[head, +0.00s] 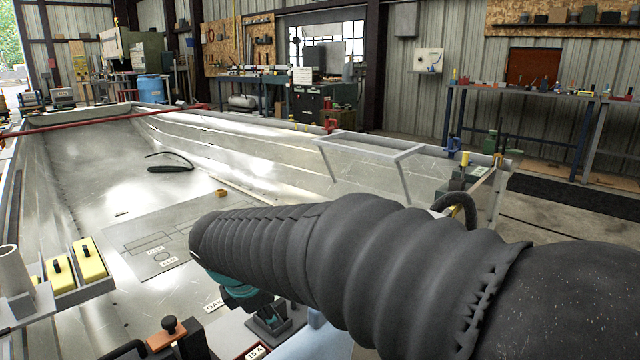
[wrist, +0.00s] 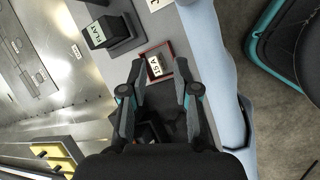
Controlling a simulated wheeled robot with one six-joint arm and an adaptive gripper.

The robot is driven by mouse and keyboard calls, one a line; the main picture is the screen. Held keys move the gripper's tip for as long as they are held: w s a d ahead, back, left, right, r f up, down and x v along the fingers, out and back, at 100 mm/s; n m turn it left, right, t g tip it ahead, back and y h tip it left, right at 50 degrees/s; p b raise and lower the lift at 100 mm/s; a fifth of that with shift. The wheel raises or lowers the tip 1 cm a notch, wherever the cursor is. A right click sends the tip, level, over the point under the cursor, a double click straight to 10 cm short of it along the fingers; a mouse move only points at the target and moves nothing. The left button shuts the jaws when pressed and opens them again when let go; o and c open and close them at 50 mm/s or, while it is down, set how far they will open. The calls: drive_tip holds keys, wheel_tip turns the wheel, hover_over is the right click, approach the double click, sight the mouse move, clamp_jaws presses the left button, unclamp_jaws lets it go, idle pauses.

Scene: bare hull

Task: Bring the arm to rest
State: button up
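My arm, in a black ribbed sleeve (head: 360,260), reaches from the lower right to the middle of the head view. Its end tilts down over a grey work surface. In the head view my gripper is mostly hidden, with only a teal part showing under the sleeve. In the wrist view my gripper (wrist: 159,66) is open, with its two dark fingers apart. I see nothing held.
A dark block marked FLAT (wrist: 106,32) stands near the holder. Yellow blocks (head: 88,259) sit in a rack at the left. A drawn plate (head: 140,242) lies on the open metal hull floor (head: 100,180). A pale blue padded edge (wrist: 212,70) runs right of the fingers.

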drive_tip(key=s+d+r+m+y, duration=0.1)
drive_tip(key=s+d+r+m, duration=0.25)
drive_tip(key=d+m, duration=0.45)
drive_tip(key=s+d+f+m+t+y, duration=0.1)
drive_tip(key=s+d+f+m, duration=0.1)
drive_tip(key=s+d+m, duration=1.1)
drive_tip(key=d+m, duration=0.1)
drive_tip(key=d, duration=0.4)
drive_tip(key=shift+s+f, duration=0.3)
drive_tip(key=shift+s, duration=0.1)
